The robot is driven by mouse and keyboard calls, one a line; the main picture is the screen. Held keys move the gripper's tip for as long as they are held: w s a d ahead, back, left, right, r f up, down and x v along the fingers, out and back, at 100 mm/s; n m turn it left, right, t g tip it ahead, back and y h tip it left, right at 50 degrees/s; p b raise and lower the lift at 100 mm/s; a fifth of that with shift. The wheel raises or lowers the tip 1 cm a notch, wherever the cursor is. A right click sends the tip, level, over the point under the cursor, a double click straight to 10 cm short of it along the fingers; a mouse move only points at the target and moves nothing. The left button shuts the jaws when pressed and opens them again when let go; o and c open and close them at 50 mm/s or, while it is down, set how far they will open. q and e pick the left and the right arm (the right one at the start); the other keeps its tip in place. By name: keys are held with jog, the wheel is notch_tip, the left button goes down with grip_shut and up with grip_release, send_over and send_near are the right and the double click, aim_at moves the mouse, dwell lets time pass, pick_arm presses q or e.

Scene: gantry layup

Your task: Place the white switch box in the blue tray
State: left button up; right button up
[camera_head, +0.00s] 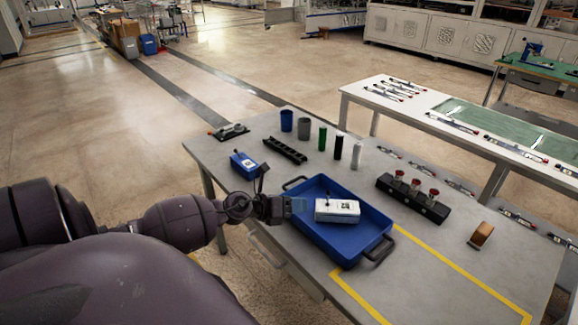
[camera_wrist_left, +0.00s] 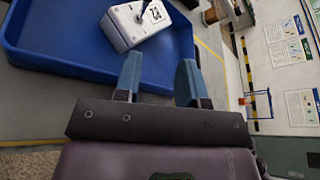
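The white switch box (camera_head: 342,215), with a small dark lever and a printed label on top, is inside the blue tray (camera_head: 376,255), near its middle. In the left wrist view the box (camera_wrist_left: 118,30) lies upright within the tray (camera_wrist_left: 60,52), beyond my fingertips. My left gripper (camera_head: 300,204) is over the tray's left side, just left of the box. In the left wrist view its two blue-grey fingers (camera_wrist_left: 160,78) stand apart with nothing between them, clear of the box. My right gripper is not in view.
A blue switch box (camera_head: 243,165) is left of the tray on the grey table (camera_head: 215,150). Behind stand cups, small cylinders and a black rack (camera_head: 284,150). A black block with red knobs (camera_head: 412,197) is to the right. Yellow tape marks clear table at front right.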

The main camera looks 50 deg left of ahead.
pick_arm(q)
jog(key=s+d+f+n, duration=0.1)
jog(key=n, duration=0.1)
jog(key=s+d+f+n+t, duration=0.1)
jog(key=n, duration=0.2)
jog(key=s+d+f+n+y, duration=0.1)
jog(key=s+n, duration=0.1)
jog(key=shift+d+f, duration=0.1)
jog(key=shift+d, duration=0.3)
jog(key=s+d+f+n+g+y, duration=0.1)
jog(key=s+d+f+n, duration=0.4)
jog(key=n, duration=0.7)
jog(key=s+d+f+n+g+y, duration=0.2)
jog(key=s+d+f+n, duration=0.3)
jog(key=s+n, duration=0.4)
jog(key=d+n+y, duration=0.1)
jog(key=n, duration=0.3)
jog(key=shift+s+d+f+y, duration=0.15)
jog(key=shift+s+d+y, duration=0.15)
jog(key=shift+s, duration=0.05)
